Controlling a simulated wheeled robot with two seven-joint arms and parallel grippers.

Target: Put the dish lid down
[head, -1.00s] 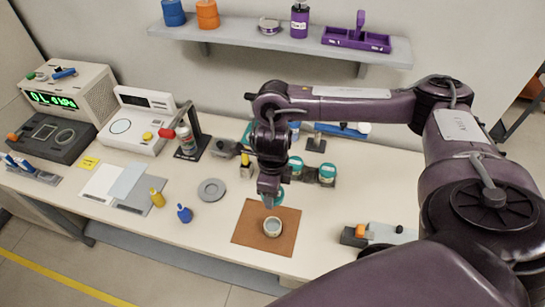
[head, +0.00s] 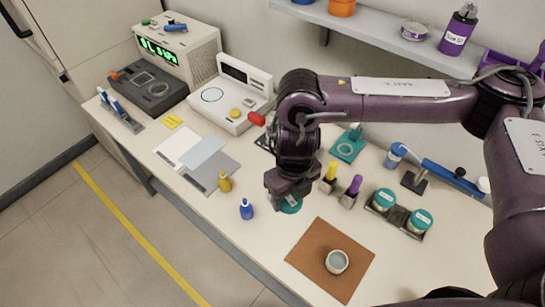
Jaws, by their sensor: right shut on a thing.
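My right gripper (head: 287,197) is shut on a teal dish lid (head: 292,206), which shows just below the fingers. The lid is low over the table, left of the brown mat and right of the small blue bottle; I cannot tell whether it touches the surface. The open dish (head: 336,262), a small pale cup, stands upright on the brown mat (head: 318,283). The round grey disc seen earlier between the blue bottle and the mat is not visible now, with gripper and lid over that area. My left gripper is not in view.
A blue bottle (head: 246,210) and a yellow bottle (head: 225,182) stand close left of the gripper. Purple- and yellow-topped bottles (head: 351,190) and a dark rack (head: 402,217) with two teal-lidded dishes stand to the right. A white scale (head: 232,118) is behind.

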